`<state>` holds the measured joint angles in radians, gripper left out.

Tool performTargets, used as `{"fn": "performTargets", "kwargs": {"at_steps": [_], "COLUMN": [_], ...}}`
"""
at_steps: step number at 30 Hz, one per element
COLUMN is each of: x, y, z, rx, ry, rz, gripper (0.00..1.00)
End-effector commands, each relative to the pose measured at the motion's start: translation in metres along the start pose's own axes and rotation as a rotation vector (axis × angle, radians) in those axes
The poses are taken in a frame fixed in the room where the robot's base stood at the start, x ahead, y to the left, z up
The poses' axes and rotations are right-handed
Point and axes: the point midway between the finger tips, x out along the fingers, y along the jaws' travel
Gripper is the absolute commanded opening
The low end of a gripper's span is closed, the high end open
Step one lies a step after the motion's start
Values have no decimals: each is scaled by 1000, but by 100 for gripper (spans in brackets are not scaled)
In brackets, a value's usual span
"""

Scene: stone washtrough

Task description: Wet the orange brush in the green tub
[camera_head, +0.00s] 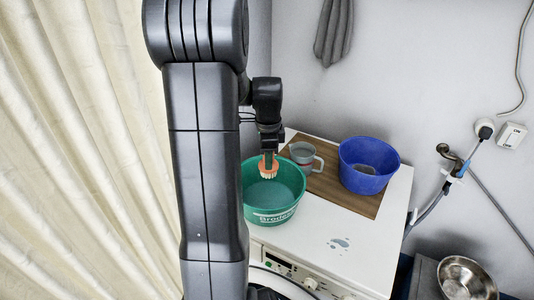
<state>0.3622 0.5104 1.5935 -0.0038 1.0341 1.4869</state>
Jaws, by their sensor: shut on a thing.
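The green tub (273,216) stands on the white top of a washing machine, its left part hidden behind my arm. The orange brush (269,165) has pale bristles that point down. It is over the tub's opening, toward the back of the rim. My gripper (269,153) is shut on the brush from above. The bluish-green inside of the tub shows below the bristles. I cannot tell whether the bristles touch the water.
A grey mug (303,157) and a blue tub (367,167) stand on a brown board (328,190) right of the green tub. A small puddle (339,244) lies on the machine top (360,263). A metal bowl (466,279) is at lower right. A cream curtain (80,150) fills the left.

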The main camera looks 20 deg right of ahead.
Motion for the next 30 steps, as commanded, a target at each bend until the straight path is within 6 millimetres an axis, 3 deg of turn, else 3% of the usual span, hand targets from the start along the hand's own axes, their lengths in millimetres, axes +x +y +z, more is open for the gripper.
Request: {"fn": "performTargets", "kwargs": {"at_steps": [1,30], "x": [10,107], "y": [0,1], "z": [0,0], "rx": [0,0], "ry": [0,0], "rz": [1,1], "gripper": [6,6]}}
